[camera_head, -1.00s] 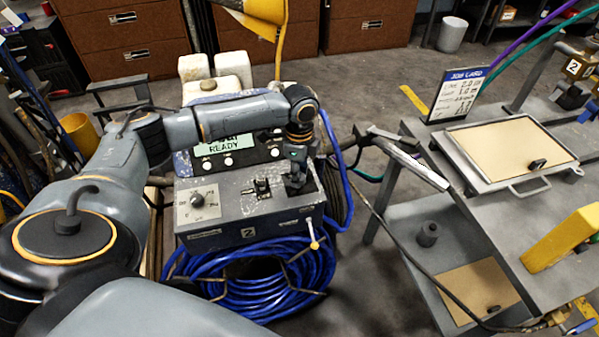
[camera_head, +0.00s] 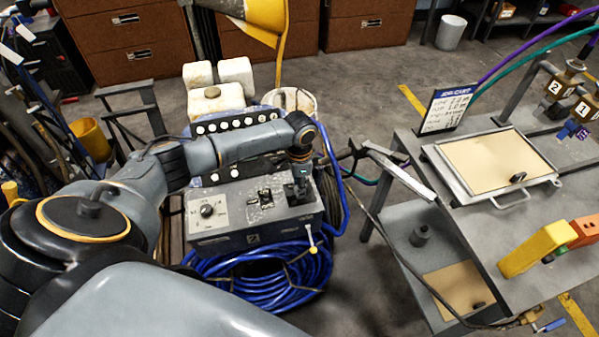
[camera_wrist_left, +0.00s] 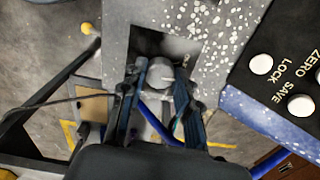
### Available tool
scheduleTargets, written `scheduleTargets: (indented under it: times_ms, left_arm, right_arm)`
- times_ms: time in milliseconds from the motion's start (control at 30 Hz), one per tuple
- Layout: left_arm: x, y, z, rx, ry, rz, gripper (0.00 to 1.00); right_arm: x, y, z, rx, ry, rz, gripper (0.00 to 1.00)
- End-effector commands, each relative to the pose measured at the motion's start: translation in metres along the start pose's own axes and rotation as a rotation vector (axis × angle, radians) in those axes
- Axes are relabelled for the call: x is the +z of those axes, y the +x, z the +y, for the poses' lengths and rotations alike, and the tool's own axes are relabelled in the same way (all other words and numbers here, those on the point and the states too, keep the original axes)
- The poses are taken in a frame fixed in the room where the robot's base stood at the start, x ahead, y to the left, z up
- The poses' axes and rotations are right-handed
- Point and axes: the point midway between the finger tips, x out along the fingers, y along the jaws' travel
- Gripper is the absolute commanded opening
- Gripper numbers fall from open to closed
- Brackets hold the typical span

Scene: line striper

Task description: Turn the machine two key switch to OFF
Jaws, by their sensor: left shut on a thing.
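Machine two's grey control panel (camera_head: 235,230), marked with a 2, stands in the middle of the head view. My left gripper (camera_head: 300,188) points down at the dark recess at the panel's right end. In the left wrist view, its two fingers (camera_wrist_left: 159,84) are on either side of a rounded grey knob-like part (camera_wrist_left: 157,70) with a pale line, and are shut on it. This seems to be the key switch, but its OFF mark cannot be read. In the head view the gripper hides this part. My right gripper is not in view.
The panel also carries a round dial (camera_head: 207,211) and a small switch (camera_head: 265,196). A blue hose coil (camera_head: 270,280) hangs below. A grey cart (camera_head: 480,225) with a job card (camera_head: 446,110) stands to the right. Open floor lies behind.

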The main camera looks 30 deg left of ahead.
Motion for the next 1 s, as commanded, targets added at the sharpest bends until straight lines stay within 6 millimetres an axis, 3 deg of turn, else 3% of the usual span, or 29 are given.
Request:
scheduleTargets:
  times_ms: [33, 100, 400, 1000]
  left_arm:
    - [0.0, -0.005, 0.002, 0.005, -0.044, -0.002, 0.0]
    - [0.0, -0.005, 0.002, 0.005, -0.106, -0.002, 0.0]
    - [0.0, -0.003, 0.001, 0.003, -0.326, -0.001, 0.0]
    - [0.0, 0.0, 0.0, 0.001, -0.468, 0.0, 0.0]
  right_arm:
    - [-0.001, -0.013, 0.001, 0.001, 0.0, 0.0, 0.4]
    - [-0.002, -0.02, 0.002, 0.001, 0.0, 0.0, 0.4]
    - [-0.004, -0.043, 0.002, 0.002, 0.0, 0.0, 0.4]
    - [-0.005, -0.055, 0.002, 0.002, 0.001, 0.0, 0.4]
